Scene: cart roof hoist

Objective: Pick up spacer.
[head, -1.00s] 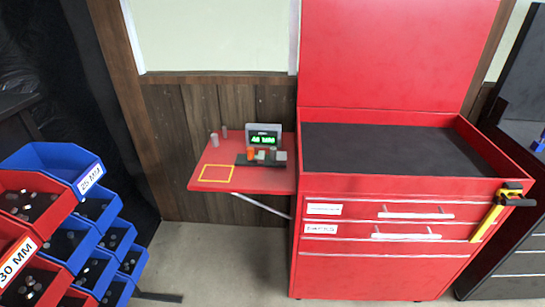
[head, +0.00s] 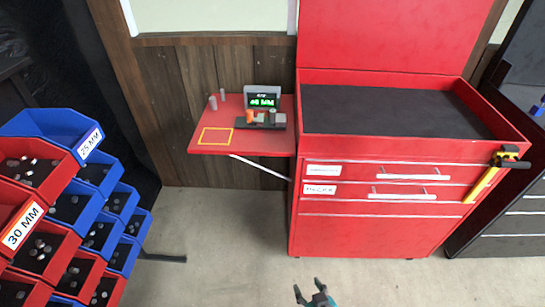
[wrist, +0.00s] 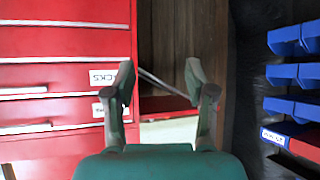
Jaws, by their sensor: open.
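Small grey cylinders, possibly spacers, stand at the back left of the red side shelf (head: 262,142): a thicker one (head: 212,103) and a thinner one (head: 222,95). An orange cylinder (head: 249,116) sits on the dark base of a gauge (head: 262,98) with a green display. Several grey pieces lie in the 30 MM bin (head: 22,226). I cannot tell which one is the spacer. My gripper (head: 308,286) is open and empty, low in front of the red cabinet and far from all of these. In the wrist view, its fingers (wrist: 160,76) are apart with nothing between them.
A yellow outlined square (head: 216,136) marks the shelf's left part. The red cabinet (head: 375,235) has labelled drawers and a dark top tray. Stacked blue and red bins fill the left, including a 25 MM bin (head: 88,142). Open floor lies between bins and cabinet.

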